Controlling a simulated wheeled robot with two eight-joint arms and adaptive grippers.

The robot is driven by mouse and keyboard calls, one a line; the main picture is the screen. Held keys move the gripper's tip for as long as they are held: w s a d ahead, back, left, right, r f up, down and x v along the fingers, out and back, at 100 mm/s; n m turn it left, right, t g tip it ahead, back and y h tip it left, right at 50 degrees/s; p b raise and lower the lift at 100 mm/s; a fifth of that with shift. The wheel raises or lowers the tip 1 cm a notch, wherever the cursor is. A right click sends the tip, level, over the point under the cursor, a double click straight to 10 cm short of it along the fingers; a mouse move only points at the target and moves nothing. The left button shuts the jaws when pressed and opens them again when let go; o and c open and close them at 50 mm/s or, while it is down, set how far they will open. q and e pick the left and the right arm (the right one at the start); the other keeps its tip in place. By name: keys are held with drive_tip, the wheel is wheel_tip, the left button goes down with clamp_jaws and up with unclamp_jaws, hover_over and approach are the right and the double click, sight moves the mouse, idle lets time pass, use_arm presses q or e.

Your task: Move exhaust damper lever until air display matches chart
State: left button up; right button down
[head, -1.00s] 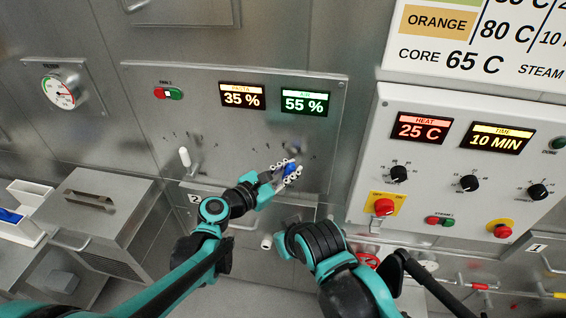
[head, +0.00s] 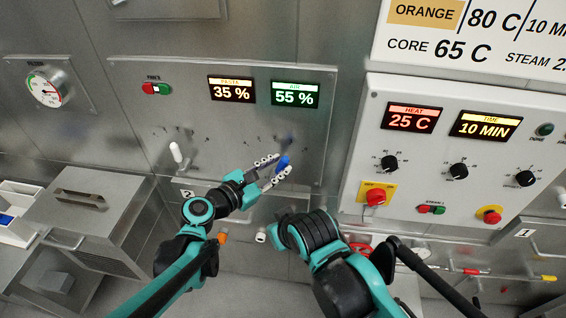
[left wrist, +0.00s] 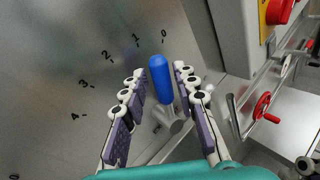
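The exhaust damper lever, with a blue handle (head: 282,163), sits at the lower right of the steel panel (head: 215,128). In the left wrist view the blue handle (left wrist: 160,78) stands between my left gripper's fingers, with visible gaps on both sides, close to the 0 of a scale marked 0 to 4. My left gripper (head: 272,169) is open around the handle; it also shows in the left wrist view (left wrist: 155,88). The green air display (head: 295,94) reads 55 %. The chart (head: 480,30) is cut off, showing ORANGE, 80 C and core 65 C.
A pasta display (head: 232,90) reads 35 %. A white lever (head: 177,155) is at the panel's left. A control box (head: 455,150) with dials and red buttons juts out at right. A steel bin (head: 90,215) stands lower left.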

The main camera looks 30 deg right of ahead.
use_arm(q)
drive_tip(key=v, duration=0.9)
drive_tip(key=shift+a, duration=0.1)
drive_tip(key=s+a+f+m+y, duration=0.3)
drive_tip(key=a+m+y, duration=0.2)
drive_tip(key=a, duration=0.6)
drive_tip(key=s+a+f+m+y, duration=0.3)
drive_tip(key=a+m, duration=0.4)
drive_tip(key=a, duration=0.4)
drive_tip(key=s+a+f+m+t+y, duration=0.1)
drive_tip(key=s+a+f+m+y, duration=0.1)
drive_tip(key=a+m+y, duration=0.4)
drive_tip(key=a+f+m, duration=0.1)
drive_tip(key=a, duration=0.4)
drive_tip(key=shift+s+a+f+y+b, duration=0.3)
drive_tip(key=shift+s+a+f+b, duration=0.05)
drive_tip(key=shift+s, duration=0.05)
idle(3.3)
